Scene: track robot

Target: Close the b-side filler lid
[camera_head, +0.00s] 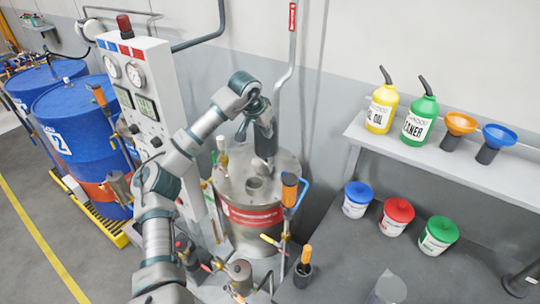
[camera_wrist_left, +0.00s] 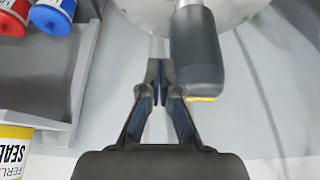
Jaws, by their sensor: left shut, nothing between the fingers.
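The steel filler tank (camera_head: 228,188) stands in the middle of the head view, with a red band around it and a short round neck on top. My left gripper (camera_head: 262,120) is above the back of the tank top. In the left wrist view my left gripper (camera_wrist_left: 160,75) is shut and empty. A dark grey cylinder (camera_wrist_left: 195,45) with a yellow edge is close beside its fingers; I cannot tell whether they touch. I cannot clearly make out the b-side filler lid or how far it is open. My right gripper is not seen.
A white gauge panel (camera_head: 140,80) stands left of the tank, with blue drums (camera_head: 80,125) beyond. An orange-handled tool (camera_head: 290,190) is at the tank's right. Right, a shelf (camera_head: 455,165) holds bottles and funnels above lidded tubs (camera_head: 396,217). A wall pipe rises behind.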

